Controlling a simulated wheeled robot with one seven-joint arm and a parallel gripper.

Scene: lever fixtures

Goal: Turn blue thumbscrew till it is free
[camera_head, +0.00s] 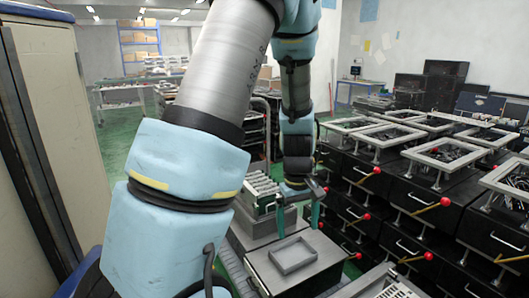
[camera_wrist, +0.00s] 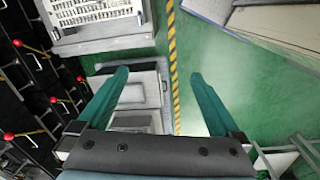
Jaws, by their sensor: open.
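My gripper (camera_wrist: 157,80) is open and empty in the wrist view, its two teal fingers spread apart over a grey fixture and green floor. In the head view my gripper (camera_head: 297,213) hangs down above a grey box with a tray-like top (camera_head: 293,255). No blue thumbscrew can be made out in either view; my arm hides part of the scene in the head view.
Black cabinets (camera_head: 405,185) with red-knobbed levers and grey frames on top stand at the right. A ribbed grey fixture (camera_head: 262,187) is just behind my gripper. A tall cream cabinet (camera_head: 55,120) is at the left. Green floor with a yellow-black stripe (camera_wrist: 173,60) is clear.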

